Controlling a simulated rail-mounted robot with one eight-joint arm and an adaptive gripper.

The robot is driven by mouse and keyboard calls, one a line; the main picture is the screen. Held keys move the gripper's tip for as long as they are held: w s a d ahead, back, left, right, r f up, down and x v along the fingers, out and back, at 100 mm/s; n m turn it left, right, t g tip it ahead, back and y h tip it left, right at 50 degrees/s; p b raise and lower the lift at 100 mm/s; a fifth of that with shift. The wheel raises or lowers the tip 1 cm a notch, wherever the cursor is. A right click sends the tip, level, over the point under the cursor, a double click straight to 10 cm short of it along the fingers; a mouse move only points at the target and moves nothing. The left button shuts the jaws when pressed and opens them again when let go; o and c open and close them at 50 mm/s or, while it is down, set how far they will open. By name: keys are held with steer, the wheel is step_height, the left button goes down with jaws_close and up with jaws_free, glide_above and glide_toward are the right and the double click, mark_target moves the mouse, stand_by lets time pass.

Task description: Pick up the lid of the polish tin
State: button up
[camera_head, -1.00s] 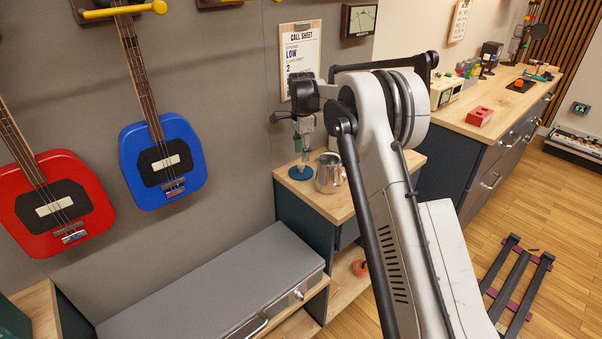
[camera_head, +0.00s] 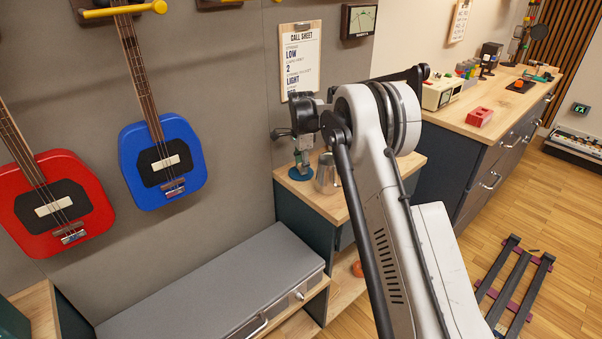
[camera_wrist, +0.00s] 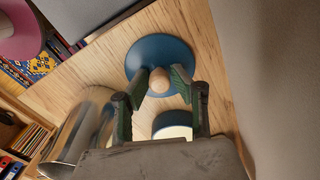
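The lid (camera_wrist: 146,52) is a blue disc with a pale wooden knob (camera_wrist: 159,80) in the wrist view. It also shows in the head view (camera_head: 293,174), on the wooden cabinet top. The polish tin (camera_wrist: 172,127), round and blue with a pale inside, stands close by and is partly hidden by my gripper. My gripper (camera_wrist: 160,78) is open, with its green-padded fingertips on either side of the knob. I cannot tell whether the pads touch it. In the head view my gripper (camera_head: 301,165) is small above the lid.
A shiny metal pitcher (camera_head: 327,176) stands right of the lid; it shows at the lower left of the wrist view (camera_wrist: 72,138). The grey wall (camera_head: 235,130) with a call sheet (camera_head: 301,62) is close behind. A grey case (camera_head: 220,285) lies lower left.

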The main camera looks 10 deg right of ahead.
jaws_close()
steer(key=shift+r, duration=0.1)
